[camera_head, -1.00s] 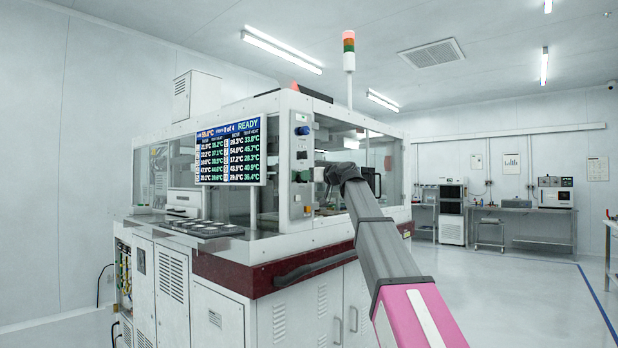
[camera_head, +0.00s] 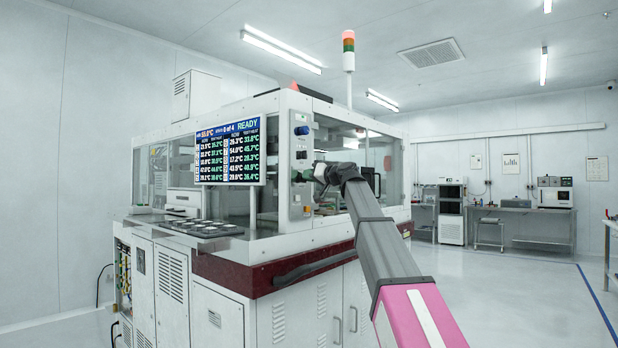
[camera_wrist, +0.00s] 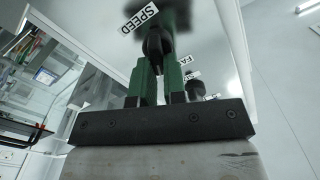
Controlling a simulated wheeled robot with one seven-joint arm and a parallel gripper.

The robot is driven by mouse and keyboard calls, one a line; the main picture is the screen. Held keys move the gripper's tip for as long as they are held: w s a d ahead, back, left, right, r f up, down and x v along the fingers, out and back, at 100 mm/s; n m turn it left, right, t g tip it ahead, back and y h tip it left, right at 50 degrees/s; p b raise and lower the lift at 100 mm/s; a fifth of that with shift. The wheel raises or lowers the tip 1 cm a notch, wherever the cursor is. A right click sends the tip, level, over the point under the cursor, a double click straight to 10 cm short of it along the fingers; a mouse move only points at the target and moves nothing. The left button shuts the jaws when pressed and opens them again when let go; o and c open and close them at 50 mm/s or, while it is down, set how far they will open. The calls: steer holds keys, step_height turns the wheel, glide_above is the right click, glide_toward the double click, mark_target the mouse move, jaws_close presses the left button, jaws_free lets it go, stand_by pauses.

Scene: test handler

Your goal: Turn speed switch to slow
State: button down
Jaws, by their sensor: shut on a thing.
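The speed switch (camera_wrist: 157,42) is a black knob beside a white label reading SPEED, at the top middle of the wrist view. My gripper (camera_wrist: 158,66) has its two green fingers on either side of the knob and is shut on it. The fingers hide part of the knob, so its exact setting is hard to read. In the head view my gripper (camera_head: 308,175) reaches the narrow control panel on the machine's front corner, and the switch is hidden there.
A second dark knob (camera_wrist: 196,89) with partly hidden labels sits near the right finger. A blue knob (camera_head: 302,130) is higher on the panel. The machine's screen (camera_head: 230,151) reads READY, left of my gripper. The floor at right is open.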

steer(key=m, duration=0.7)
steer(key=shift+w+d+f, duration=0.15)
steer(key=shift+w+f, duration=0.1)
steer(key=shift+f, duration=0.05)
stand_by(0.4)
steer(key=c, duration=1.2)
jaws_free()
steer(key=shift+d, duration=0.1)
steer(key=v, duration=1)
steer(key=shift+s+d, duration=0.25)
steer(key=shift+s, duration=0.05)
